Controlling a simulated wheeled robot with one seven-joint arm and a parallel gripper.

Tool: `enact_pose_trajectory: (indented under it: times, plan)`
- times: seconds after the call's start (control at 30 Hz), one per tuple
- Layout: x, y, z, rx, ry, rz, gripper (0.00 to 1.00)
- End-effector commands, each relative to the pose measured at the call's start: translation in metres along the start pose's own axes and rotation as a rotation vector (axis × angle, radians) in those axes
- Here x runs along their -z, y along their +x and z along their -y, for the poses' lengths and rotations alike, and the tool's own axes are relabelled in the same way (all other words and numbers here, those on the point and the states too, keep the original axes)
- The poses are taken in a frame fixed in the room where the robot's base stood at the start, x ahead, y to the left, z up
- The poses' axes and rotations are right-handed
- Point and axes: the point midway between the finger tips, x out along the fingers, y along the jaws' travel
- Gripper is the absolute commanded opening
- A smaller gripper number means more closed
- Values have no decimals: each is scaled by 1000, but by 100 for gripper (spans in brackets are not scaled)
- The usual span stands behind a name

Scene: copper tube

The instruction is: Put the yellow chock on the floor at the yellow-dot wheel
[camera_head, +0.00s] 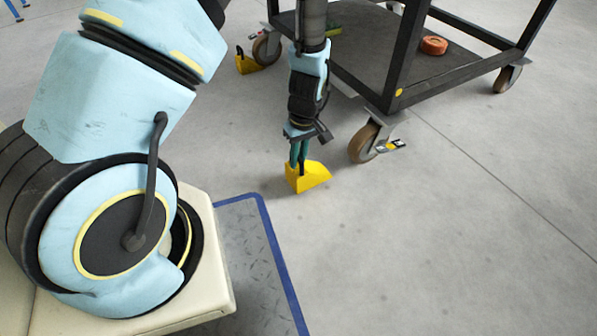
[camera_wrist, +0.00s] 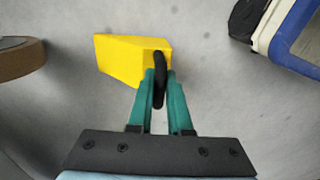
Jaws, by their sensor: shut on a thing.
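The yellow chock (camera_head: 312,178) is a wedge with a black handle, held at or just above the floor; I cannot tell if it touches. My gripper (camera_head: 299,160) points down and is shut on the chock's handle. In the wrist view the green fingers (camera_wrist: 161,88) close on the black handle, with the yellow chock (camera_wrist: 125,58) beyond them. The yellow-dot wheel (camera_head: 366,143) is a brown caster under the cart corner with a yellow dot (camera_head: 399,92). It stands a little right of the chock, with a visible gap. A wheel also shows at the left edge of the wrist view (camera_wrist: 20,58).
The dark cart (camera_head: 450,68) stands at the upper right with an orange-brown coil (camera_head: 433,45) on its shelf. Another yellow chock (camera_head: 247,63) sits by the rear left wheel (camera_head: 266,48). A blue-edged platform (camera_head: 268,232) is at the bottom. The floor right of it is clear.

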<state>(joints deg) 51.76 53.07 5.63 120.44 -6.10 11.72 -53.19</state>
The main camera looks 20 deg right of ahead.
Motion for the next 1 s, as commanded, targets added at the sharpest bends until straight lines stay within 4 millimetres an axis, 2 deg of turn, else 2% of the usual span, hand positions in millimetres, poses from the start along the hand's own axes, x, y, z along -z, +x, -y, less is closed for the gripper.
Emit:
enact_pose_trajectory:
  times: [0.03,0.2,0.6,0.63,0.7,0.9,1.0]
  plan:
    - [0,12,-1,1,0,1,0]
    - [0,38,-4,0,-1,0,0]
    - [0,42,-4,0,0,0,0]
    - [0,42,-4,1,0,1,18]
    - [0,42,-4,1,0,0,26]
    - [0,42,-4,1,0,0,47]
    - [0,42,-4,1,0,1,47]
